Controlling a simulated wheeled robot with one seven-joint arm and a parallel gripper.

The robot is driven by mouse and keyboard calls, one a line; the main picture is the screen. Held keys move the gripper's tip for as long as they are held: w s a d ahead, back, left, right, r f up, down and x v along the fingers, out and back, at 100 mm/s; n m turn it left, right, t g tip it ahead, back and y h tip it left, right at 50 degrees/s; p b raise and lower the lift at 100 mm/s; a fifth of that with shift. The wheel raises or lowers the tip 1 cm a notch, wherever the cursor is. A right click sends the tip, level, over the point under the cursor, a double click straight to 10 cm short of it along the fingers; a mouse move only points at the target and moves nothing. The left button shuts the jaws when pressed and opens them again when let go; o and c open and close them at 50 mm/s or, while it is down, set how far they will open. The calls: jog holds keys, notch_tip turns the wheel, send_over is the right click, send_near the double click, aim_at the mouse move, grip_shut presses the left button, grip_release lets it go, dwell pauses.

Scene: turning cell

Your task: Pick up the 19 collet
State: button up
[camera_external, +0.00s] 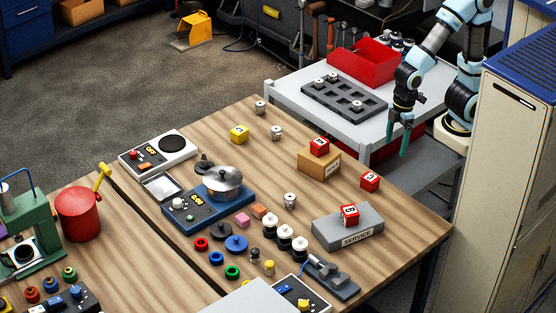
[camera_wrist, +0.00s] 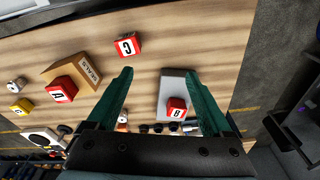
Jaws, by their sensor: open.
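Several small silvery collets show in the outside view. One collet (camera_external: 260,107) and another collet (camera_external: 276,132) stand at the table's far end, and a third collet (camera_external: 289,200) stands near the middle. More collets (camera_external: 357,105) sit in a dark grey tray (camera_external: 323,98) on the side cart. I cannot read which is 19. My gripper (camera_external: 397,146) is open and empty, pointing down beside the cart, near the table's right edge. In the wrist view its green fingers (camera_wrist: 158,76) are apart over the table. A collet (camera_wrist: 15,86) shows at that view's left edge.
Red cubes stand on the cardboard block (camera_external: 319,166), on the grey SERVICE block (camera_external: 347,230) and on the bare table (camera_external: 370,181). A red bin (camera_external: 363,63) is on the cart. A yellow cube (camera_external: 239,134) stands near the collets. A tall cabinet (camera_external: 510,150) is at right.

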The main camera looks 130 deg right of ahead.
jog(key=w+d+f+m+t+y+b, duration=0.2)
jog(key=w+d+m+b, duration=0.2)
jog(key=d+m, duration=0.6)
jog(key=w+d+f+m+t+y+b, duration=0.2)
jog(key=w+d+m+b, duration=0.2)
jog(key=d+m, duration=0.55)
jog(key=s+d+r+m+t+h+b, duration=0.1)
jog(key=s+d+m+t+b, duration=0.3)
jog(key=d, duration=1.1)
jog(key=s+d+r+m+t+h+b, duration=0.15)
jog(key=s+d+m+t, duration=0.4)
jog(key=d, duration=0.85)
jog(key=g, duration=0.2)
send_near(276, 133)
jog(key=shift+m+t, duration=0.25)
jog(key=shift+m, duration=0.05)
jog(key=w+f, duration=0.1)
jog(key=w+f+p, duration=0.1)
jog(key=f, duration=0.1)
jog(key=shift+w+d+f, duration=0.2)
jog(key=shift+w+d, duration=0.15)
jog(key=shift+d, duration=0.05)
jog(key=p+x, duration=0.2)
jog(key=x, duration=0.2)
jog(key=shift+w, duration=0.35)
jog(key=shift+w+d+f, duration=0.1)
jog(key=shift+w+f, duration=0.2)
jog(key=shift+w, duration=0.05)
